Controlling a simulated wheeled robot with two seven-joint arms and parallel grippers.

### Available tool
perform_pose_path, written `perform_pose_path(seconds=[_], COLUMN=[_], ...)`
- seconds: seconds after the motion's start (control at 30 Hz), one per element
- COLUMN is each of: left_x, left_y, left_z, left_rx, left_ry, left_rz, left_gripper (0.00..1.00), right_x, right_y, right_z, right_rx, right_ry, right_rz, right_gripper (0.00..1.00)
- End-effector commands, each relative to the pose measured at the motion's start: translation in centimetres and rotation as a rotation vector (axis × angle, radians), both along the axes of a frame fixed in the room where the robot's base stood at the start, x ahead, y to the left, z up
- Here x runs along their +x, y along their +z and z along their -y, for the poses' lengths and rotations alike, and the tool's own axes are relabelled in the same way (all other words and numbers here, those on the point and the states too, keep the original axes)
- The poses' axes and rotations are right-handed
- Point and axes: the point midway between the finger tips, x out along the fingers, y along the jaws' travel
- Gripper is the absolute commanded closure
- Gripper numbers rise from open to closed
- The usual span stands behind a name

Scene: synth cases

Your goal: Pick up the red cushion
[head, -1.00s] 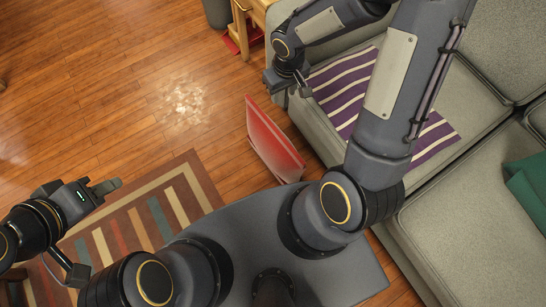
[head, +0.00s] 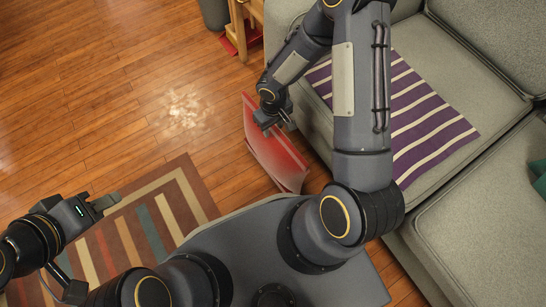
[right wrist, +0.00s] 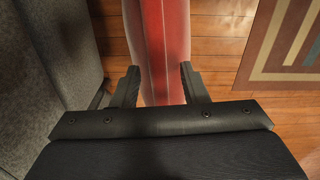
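The red cushion (head: 272,150) stands on edge on the wooden floor, close against the front of the grey sofa. My right gripper (head: 273,119) is at its upper part. In the right wrist view the gripper (right wrist: 159,85) is open, with one finger on each side of the red cushion (right wrist: 158,45). Small gaps seem to show between the fingers and the cushion. My left gripper (head: 106,203) is at the left, above the striped rug, empty; its fingers are seen edge-on.
The grey sofa (head: 455,215) fills the right side, with a purple striped cloth (head: 425,120) on its seat. A striped rug (head: 185,190) lies at the lower left. A wooden side table (head: 245,20) stands at the top. Bare floor lies left of the cushion.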

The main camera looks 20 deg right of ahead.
Motion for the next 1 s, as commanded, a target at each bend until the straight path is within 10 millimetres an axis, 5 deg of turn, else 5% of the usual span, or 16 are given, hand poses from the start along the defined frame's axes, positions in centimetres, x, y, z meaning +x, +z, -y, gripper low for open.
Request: perform_pose_path(seconds=[0.2, 0.5, 1.0], left_x=[0.00, 0.00, 0.00], left_y=[0.02, 0.02, 0.02], left_z=[0.00, 0.00, 0.00], left_rx=[0.000, 0.000, 0.000], left_ry=[0.000, 0.000, 0.000], left_rz=[0.000, 0.000, 0.000], left_gripper=[0.64, 0.64, 0.64], right_x=[0.05, 0.03, 0.03], right_y=[-0.02, -0.01, 0.00], right_z=[0.03, 0.01, 0.01], right_rx=[-0.001, 0.000, 0.000], right_ry=[-0.001, 0.000, 0.000], right_rz=[0.002, 0.001, 0.001], right_gripper=[0.61, 1.00, 1.00])
